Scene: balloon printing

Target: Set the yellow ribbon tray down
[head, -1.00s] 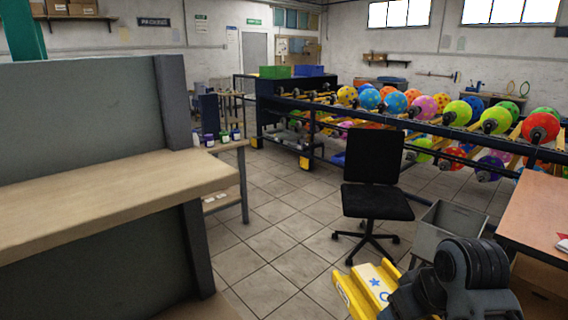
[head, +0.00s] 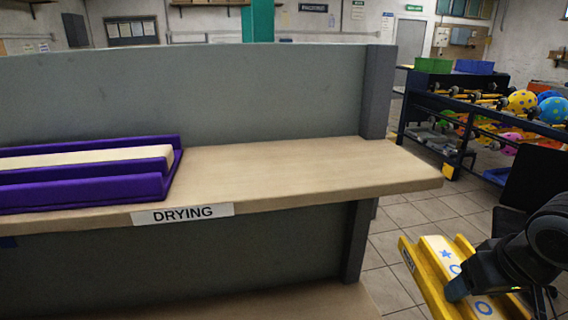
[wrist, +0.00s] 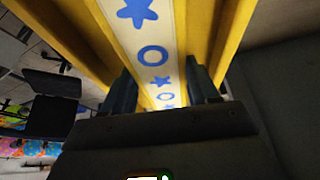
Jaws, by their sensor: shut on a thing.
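The yellow ribbon tray (head: 428,270) is held at the lower right of the head view. A cream ribbon with blue stars and rings (head: 441,256) lies along its middle. My gripper (head: 470,283) is shut on the tray. In the wrist view the tray (wrist: 204,35) runs up between my gripper's two fingers (wrist: 160,95), and the ribbon shows along it. The tray is in the air, to the right of the shelf labelled DRYING (head: 280,172) and apart from it.
A purple tray (head: 80,190) with a cream strip sits on the shelf's left part. The shelf's right part is bare. A grey panel (head: 220,95) backs it and a dark post (head: 377,95) stands at its right end. A balloon rack (head: 460,120) and a dark chair (head: 522,185) are at right.

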